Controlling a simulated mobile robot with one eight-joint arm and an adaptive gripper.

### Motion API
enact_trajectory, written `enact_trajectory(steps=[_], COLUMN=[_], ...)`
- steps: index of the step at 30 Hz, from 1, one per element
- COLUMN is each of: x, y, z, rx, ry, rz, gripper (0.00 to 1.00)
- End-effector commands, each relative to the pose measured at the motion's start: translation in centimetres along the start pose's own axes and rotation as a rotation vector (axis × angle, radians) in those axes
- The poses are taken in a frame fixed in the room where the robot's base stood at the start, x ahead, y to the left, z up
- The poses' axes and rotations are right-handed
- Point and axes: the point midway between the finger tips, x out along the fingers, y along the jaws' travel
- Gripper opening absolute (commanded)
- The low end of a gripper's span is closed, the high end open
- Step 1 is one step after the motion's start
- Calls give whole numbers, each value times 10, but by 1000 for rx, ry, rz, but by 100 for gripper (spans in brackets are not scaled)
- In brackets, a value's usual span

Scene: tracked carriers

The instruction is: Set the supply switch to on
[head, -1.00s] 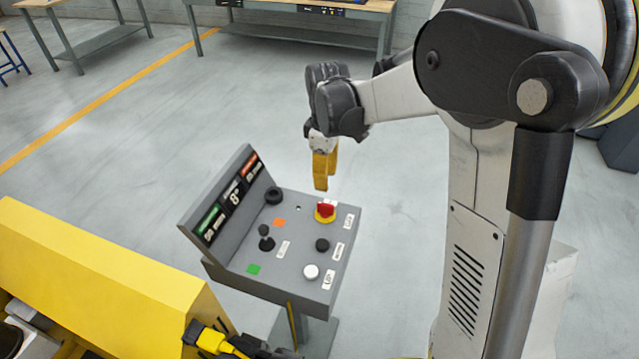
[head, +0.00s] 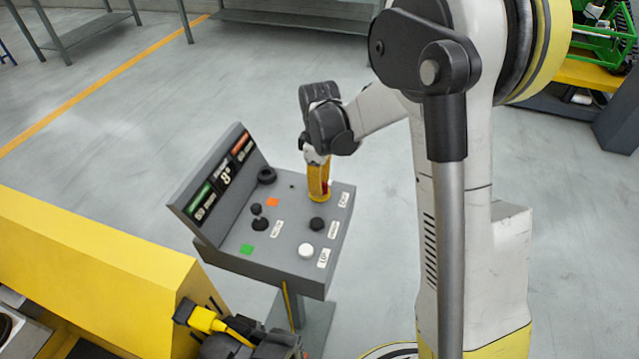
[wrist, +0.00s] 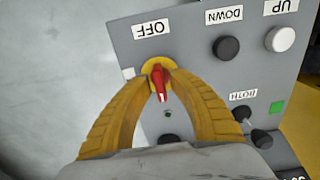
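The supply switch is a red handle on a round yellow base, seen in the wrist view (wrist: 158,82) on the grey control panel (wrist: 195,75). A label reading OFF (wrist: 151,29) is beside it. My gripper (wrist: 160,78) is down at the switch, with its yellow fingers on either side of the red handle and a narrow gap between the tips. The tips look close to the handle; firm contact does not show. In the head view my gripper (head: 318,198) covers most of the switch.
A black DOWN button (wrist: 227,47), a white UP button (wrist: 281,39) and a small black lever (wrist: 260,138) share the panel. The panel's upright display (head: 222,180) rises on the left. A yellow cabinet (head: 95,265) stands at the lower left.

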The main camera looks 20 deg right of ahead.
Motion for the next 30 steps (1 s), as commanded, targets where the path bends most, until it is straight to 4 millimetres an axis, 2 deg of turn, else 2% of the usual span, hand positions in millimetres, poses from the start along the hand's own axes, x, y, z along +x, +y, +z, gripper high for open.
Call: enact_trajectory(steps=[1,2,17,30], x=[0,0,0,0], y=[0,0,0,0], z=[0,0,0,0], rx=[0,0,72,431], ry=[0,0,0,0], rz=[0,0,0,0], gripper=[7,0,0,0])
